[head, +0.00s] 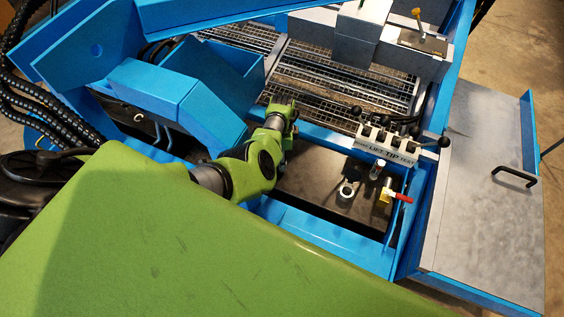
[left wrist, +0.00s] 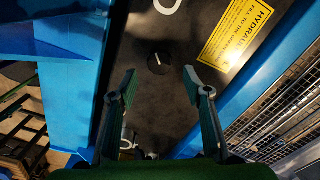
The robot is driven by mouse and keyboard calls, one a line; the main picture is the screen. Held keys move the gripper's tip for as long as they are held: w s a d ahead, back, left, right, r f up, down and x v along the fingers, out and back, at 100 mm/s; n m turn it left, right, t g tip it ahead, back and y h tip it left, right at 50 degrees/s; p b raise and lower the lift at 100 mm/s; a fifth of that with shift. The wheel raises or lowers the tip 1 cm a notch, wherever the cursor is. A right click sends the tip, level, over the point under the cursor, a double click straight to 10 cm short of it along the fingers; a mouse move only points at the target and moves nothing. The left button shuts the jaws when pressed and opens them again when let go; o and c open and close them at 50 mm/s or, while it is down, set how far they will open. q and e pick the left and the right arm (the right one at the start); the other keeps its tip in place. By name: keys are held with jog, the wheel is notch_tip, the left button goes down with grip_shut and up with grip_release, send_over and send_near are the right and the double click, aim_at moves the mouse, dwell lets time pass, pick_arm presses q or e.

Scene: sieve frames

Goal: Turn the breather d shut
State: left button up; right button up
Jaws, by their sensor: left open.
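A small round black knob (left wrist: 158,63) with a white pointer line sits on the dark plate in the left wrist view. No readable letter marks it, so I cannot tell for sure that it is breather d. My left gripper (left wrist: 160,74) is open, its two green-padded fingers apart on either side of the knob in the picture, with nothing between the pads. I cannot tell the height left above the knob. In the head view my left gripper (head: 285,113) is over the dark plate beside the blue housing, and the knob is hidden. My right gripper is not in view.
A yellow label (left wrist: 235,35) lies beside the knob. In the head view, a lever block (head: 385,147), a red-handled brass valve (head: 385,197), a metal ring (head: 345,192) and a clear cylinder (head: 377,169) stand to the right. Blue walls (head: 330,240) bound the plate.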

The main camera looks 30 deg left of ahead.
pick_arm(q)
notch_tip(320, 180, down, 3)
jog(key=shift+b, duration=0.9)
jog(key=shift+f+b, duration=0.45)
jog(key=shift+f, duration=0.15)
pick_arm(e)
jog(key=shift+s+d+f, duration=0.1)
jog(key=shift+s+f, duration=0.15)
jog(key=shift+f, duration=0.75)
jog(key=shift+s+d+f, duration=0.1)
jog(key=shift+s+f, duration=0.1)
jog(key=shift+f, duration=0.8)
pick_arm(q)
jog(key=c, duration=1.1)
